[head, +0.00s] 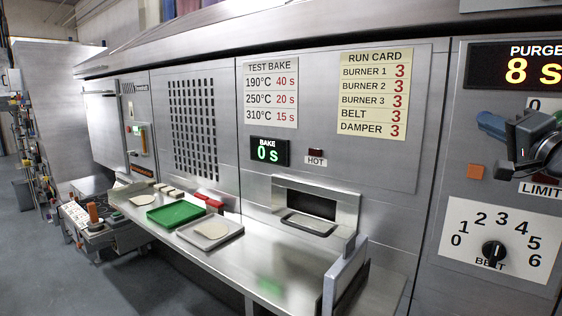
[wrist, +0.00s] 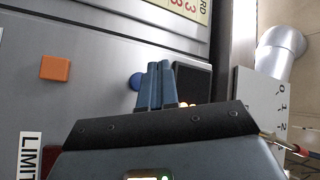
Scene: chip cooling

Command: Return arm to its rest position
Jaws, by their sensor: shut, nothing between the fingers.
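My gripper (head: 488,122) shows at the right edge of the head view, in front of the oven's panel below the purge display (head: 515,68). Its blue fingers point left in that view. In the wrist view my gripper (wrist: 159,66) has its two fingers together, with nothing held between them. I cannot tell whether the fingers touch the panel. An orange square button (wrist: 55,68) is farther left, clear of the fingers.
The belt dial (head: 494,253) is below my arm. A steel shelf (head: 262,268) holds a green tray (head: 160,218) and a grey tray (head: 226,240). An upright plate (head: 345,280) stands at its right end. Open floor lies at lower left.

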